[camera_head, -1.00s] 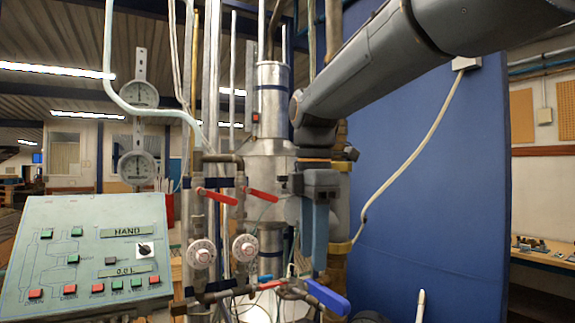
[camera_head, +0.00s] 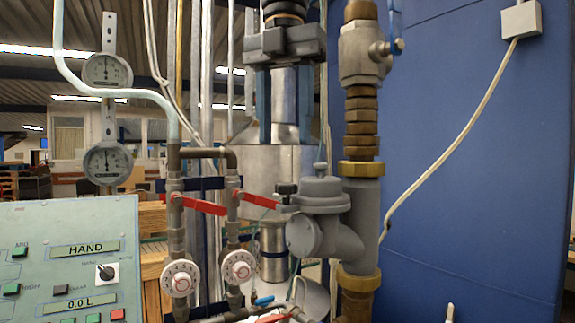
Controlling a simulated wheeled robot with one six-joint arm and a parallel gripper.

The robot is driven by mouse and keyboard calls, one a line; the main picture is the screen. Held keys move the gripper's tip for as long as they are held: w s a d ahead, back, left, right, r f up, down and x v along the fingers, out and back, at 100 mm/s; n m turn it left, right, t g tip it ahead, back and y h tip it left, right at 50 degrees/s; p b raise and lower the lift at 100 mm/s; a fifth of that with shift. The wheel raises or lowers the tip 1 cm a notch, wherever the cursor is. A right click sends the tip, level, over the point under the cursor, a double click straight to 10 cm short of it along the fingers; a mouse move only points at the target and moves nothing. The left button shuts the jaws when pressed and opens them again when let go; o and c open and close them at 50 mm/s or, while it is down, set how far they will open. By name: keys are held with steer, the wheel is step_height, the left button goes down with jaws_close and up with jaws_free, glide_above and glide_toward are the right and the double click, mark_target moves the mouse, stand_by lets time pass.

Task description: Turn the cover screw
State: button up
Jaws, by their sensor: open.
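The grey meter (camera_head: 318,222) with a domed lid is fixed to the vertical pipe at right of centre. A small dark knob (camera_head: 287,189) sits at the left of its lid; it may be the cover screw, but I cannot be sure. My gripper (camera_head: 284,132) points down in the upper middle, with two blue-grey fingers apart and nothing between them. In the picture it is above the knob and apart from it. I cannot tell the depth between them.
A brass and grey pipe (camera_head: 361,115) with a blue-handled valve (camera_head: 396,45) rises right of my gripper. Two red-handled valves (camera_head: 205,206) and two white dials stand left of the meter. A control panel (camera_head: 70,260) is at lower left. A blue wall (camera_head: 480,150) lies behind.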

mark_target(285, 184)
steer(key=shift+f+p, duration=0.85)
steer(key=shift+f, duration=2.9)
steer(key=c, duration=1.1)
steer(key=shift+o, duration=0.2)
